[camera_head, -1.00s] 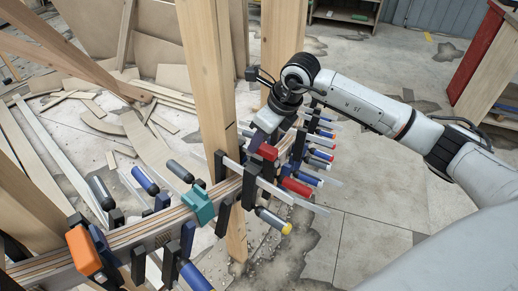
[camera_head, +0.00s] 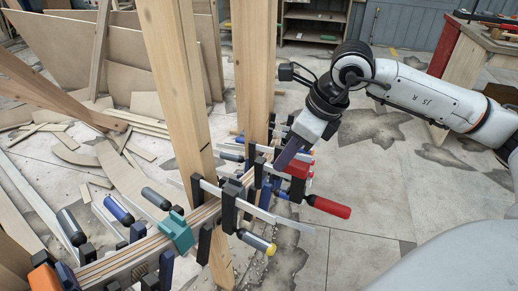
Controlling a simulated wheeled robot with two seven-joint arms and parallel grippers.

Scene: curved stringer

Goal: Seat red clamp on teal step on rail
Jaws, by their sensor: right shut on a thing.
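The red clamp, with a red block (camera_head: 298,169) and a red handle (camera_head: 328,207), is at the right side of the rail's far stretch. My right gripper (camera_head: 287,156) comes down over it from above and is shut on it. Its fingertips partly hide the clamp's upper part. The teal step (camera_head: 177,232) sits on the curved laminated rail (camera_head: 135,252) at lower left, nearer to me than the red clamp and well apart from it. My left gripper is not in view.
Several dark, blue and yellow-ended clamps line the rail; a yellow-ended one (camera_head: 257,242) juts out right of the teal step. An orange block (camera_head: 44,280) is at the near end. A wooden post (camera_head: 178,100) rises between the teal step and red clamp.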

